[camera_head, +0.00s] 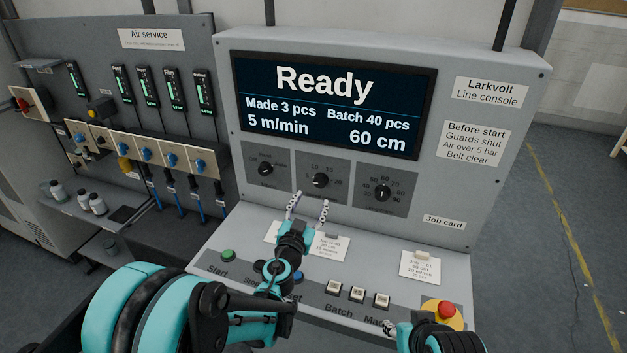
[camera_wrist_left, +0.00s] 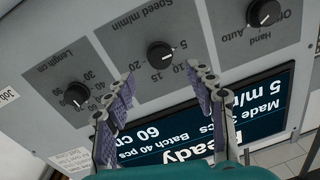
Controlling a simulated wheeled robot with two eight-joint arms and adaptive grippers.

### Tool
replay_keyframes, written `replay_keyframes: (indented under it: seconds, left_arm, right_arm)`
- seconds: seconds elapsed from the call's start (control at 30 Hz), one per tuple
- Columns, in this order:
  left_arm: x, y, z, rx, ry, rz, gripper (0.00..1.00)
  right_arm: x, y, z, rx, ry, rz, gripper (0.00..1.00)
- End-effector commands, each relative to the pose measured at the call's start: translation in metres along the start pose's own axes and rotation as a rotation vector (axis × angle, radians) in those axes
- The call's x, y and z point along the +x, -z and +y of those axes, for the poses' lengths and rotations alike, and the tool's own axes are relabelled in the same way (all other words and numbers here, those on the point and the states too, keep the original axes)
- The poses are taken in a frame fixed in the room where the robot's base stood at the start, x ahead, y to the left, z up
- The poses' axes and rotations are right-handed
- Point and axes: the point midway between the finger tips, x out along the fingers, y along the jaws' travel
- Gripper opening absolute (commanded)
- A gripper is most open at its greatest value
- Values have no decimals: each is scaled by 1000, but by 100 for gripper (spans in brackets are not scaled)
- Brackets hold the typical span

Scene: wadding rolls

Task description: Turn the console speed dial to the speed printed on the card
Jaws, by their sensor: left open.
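The console speed dial (camera_head: 320,181) is a black knob in the middle of three grey panels. It also shows in the left wrist view (camera_wrist_left: 160,55), its white mark towards the 5. My left gripper (camera_head: 310,202) is open and empty, fingers spread just in front of and below the dial. In the left wrist view the fingers (camera_wrist_left: 160,84) point towards it without visible contact. A job card (camera_head: 420,267) is clipped to the sloped desk under the "Job card" label; its print is too small to read surely. My right gripper (camera_head: 398,329) is partly visible near the bottom edge.
The screen (camera_head: 335,103) reads Ready, 5 m/min, 60 cm. A mode dial (camera_head: 265,169) and a length dial (camera_head: 382,193) flank the speed dial. Another card (camera_head: 330,246) lies below it. A red stop button (camera_head: 441,312) is by the right gripper.

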Motion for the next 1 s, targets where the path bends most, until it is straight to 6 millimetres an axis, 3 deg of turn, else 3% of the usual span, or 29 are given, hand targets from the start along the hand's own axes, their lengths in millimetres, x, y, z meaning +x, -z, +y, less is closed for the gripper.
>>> replay_keyframes:
  seconds: [0.5, 0.87, 1.0]
  left_arm:
    - [70, -1, 1, 2, -2, 1, 55]
    - [77, 0, 1, 2, -1, 1, 55]
    - [77, 0, 1, 2, -1, 1, 21]
  right_arm:
    - [12, -9, 0, 0, 0, 0, 40]
    - [12, -9, 0, 0, 0, 0, 40]
    - [12, -9, 0, 0, 0, 0, 40]
